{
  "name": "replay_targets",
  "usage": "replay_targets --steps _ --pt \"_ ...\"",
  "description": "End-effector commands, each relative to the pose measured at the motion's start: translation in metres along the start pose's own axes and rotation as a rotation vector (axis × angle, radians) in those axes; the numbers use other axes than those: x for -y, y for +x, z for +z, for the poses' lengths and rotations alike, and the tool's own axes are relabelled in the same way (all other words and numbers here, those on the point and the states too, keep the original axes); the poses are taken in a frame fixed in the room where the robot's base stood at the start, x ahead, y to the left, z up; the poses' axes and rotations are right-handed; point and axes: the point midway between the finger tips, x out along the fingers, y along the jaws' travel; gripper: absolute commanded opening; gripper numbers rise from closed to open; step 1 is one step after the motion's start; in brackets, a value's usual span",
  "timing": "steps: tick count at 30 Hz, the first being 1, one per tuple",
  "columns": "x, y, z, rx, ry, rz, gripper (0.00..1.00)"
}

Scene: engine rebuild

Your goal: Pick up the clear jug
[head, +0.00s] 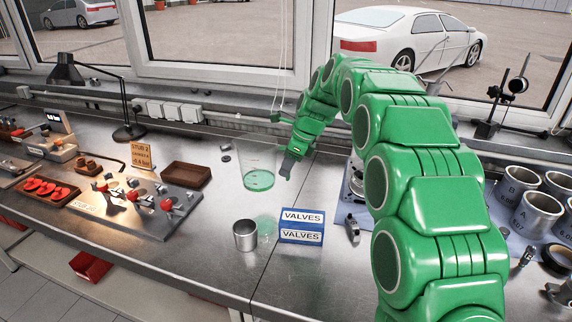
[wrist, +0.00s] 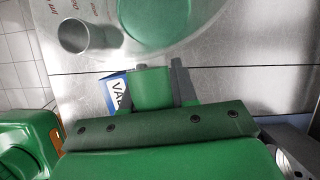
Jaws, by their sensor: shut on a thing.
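The clear jug (head: 258,163) has green liquid in its bottom and red marks on its wall. It stands upright in the head view, just left of my gripper (head: 290,165). My gripper is shut on the jug's right side; the exact grip is hard to make out. In the wrist view the jug (wrist: 150,22) fills the top of the picture, just beyond my gripper (wrist: 156,76). The jug seems to be above the bench, with a pale green patch below it.
A metal cup (head: 245,235) and blue-white VALVES boxes (head: 301,226) stand in front of the jug. A brown tray (head: 186,175) and a fixture board (head: 130,205) lie left. Metal cylinders (head: 537,213) stand right. The window (head: 220,40) is behind.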

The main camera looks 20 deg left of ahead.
Motion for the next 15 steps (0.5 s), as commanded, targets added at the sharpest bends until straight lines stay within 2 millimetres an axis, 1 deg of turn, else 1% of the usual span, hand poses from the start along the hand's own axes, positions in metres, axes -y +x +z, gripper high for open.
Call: replay_targets --steps 3,15 --pt "-0.007 -0.006 -0.001 0.001 -0.001 -0.003 0.00" --pt "-0.031 -0.021 -0.006 0.001 -0.001 -0.004 0.00"
